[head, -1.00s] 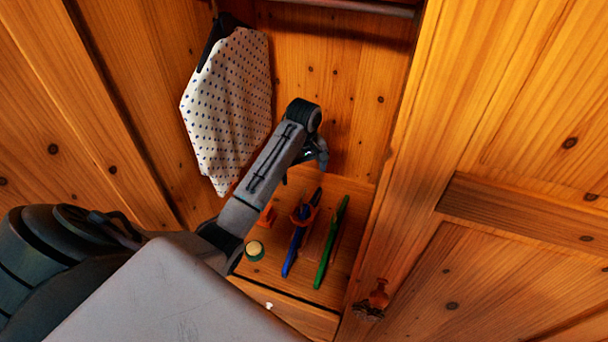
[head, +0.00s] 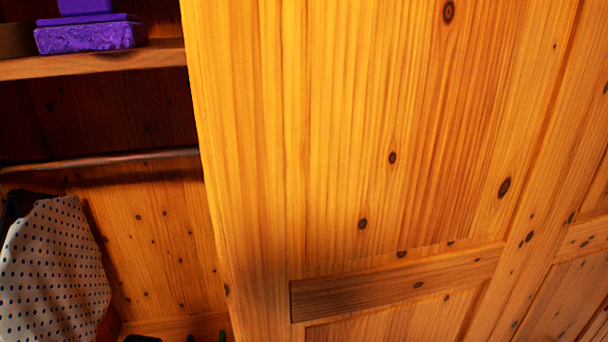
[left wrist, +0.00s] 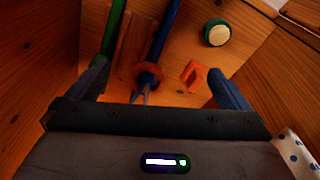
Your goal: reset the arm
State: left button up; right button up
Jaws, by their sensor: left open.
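My left gripper (left wrist: 157,72) is open in the left wrist view, with nothing held between its fingers. Past the fingers, on the wooden surface, lies a long blue item (left wrist: 162,32) with an orange ring-like piece (left wrist: 149,75) around its lower part. A small orange bracket-shaped piece (left wrist: 194,75) lies beside it. A long green item (left wrist: 115,28) lies at the left, partly behind the left finger. In the head view only a dark piece, probably my left arm, shows at the bottom edge. My right gripper is in neither view.
A round green-rimmed item (left wrist: 217,33) lies at the surface's upper right. A dotted cloth (head: 55,270) hangs inside the wardrobe, below a rail (head: 110,160). A shelf (head: 100,64) holds a purple box (head: 90,37). A wooden door panel (head: 390,130) fills the right.

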pick_arm(q)
jog(key=s+d+r+m+t, duration=0.1)
jog(key=s+d+m, duration=0.1)
jog(key=s, duration=0.5)
jog(key=s+d+r+m+t, duration=0.1)
jog(key=s+r+m, duration=0.15)
jog(key=s, duration=0.35)
jog(key=s+d+r+m, duration=0.1)
jog(key=s+d+m, duration=0.15)
jog(key=s, duration=0.45)
jog(key=a+f+g+b, duration=0.1)
jog(key=a+f+b, duration=0.1)
jog(key=f, duration=1.6)
jog(key=a+f+b, duration=0.2)
jog(key=f+b, duration=0.1)
jog(key=f, duration=1.6)
jog(key=s+a+f+g+b, duration=0.1)
jog(key=s+f+b, duration=0.2)
jog(key=s+f, duration=1.5)
notch_tip(320, 180, down, 3)
jog(key=shift+s+f, duration=0.2)
